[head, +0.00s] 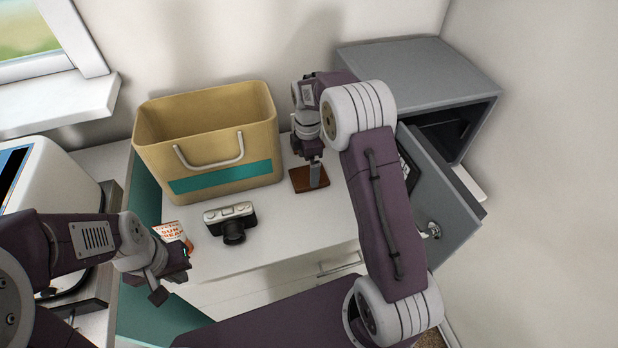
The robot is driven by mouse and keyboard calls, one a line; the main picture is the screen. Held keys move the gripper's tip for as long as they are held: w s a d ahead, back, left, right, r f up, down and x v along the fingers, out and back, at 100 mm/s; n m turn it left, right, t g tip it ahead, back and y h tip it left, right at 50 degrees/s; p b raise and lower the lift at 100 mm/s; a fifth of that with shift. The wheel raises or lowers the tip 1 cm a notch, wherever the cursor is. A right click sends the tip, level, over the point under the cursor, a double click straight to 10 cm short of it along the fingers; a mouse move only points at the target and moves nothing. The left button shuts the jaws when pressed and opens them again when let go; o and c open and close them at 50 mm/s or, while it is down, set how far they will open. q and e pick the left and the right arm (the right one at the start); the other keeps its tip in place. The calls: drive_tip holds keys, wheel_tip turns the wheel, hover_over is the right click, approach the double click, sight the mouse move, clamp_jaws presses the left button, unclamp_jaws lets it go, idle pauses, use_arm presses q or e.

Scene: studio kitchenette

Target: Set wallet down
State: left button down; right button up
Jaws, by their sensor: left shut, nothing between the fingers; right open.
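The brown wallet (299,181) lies flat on the white counter, just right of the yellow basket. My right gripper (316,176) points down at the wallet, its fingers open and right at it. The fingers partly cover the wallet, and I cannot tell whether they touch it. My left gripper (172,279) is shut and empty in the lower left, in front of the counter's left part.
A yellow basket (215,122) stands at the back. A camera (232,222) and a small printed packet (173,235) are near the front. A grey safe (420,72) with its door (445,205) open stands at right. Bare counter (290,232) lies before the wallet.

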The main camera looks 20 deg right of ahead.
drive_tip(key=f, duration=0.3)
drive_tip(key=shift+s+d, duration=0.1)
drive_tip(key=shift+s, duration=0.1)
drive_tip(key=shift+w+f, duration=0.1)
drive_tip(key=shift+f, duration=0.3)
drive_tip(key=c, duration=1.5)
drive_tip(key=shift+o, duration=0.2)
drive_tip(key=shift+r, duration=0.35)
drive_tip(key=r, duration=0.6)
drive_tip(key=shift+s+r+p, duration=0.1)
drive_tip(key=shift+s+p, duration=0.1)
drive_tip(key=shift+p, duration=0.1)
drive_tip(key=s+a+b, duration=0.1)
drive_tip(key=s+b, duration=0.1)
drive_tip(key=s, duration=1.7)
drive_tip(key=shift+s, duration=0.35)
drive_tip(key=shift+a+r, duration=0.1)
drive_tip(key=shift+r, duration=0.05)
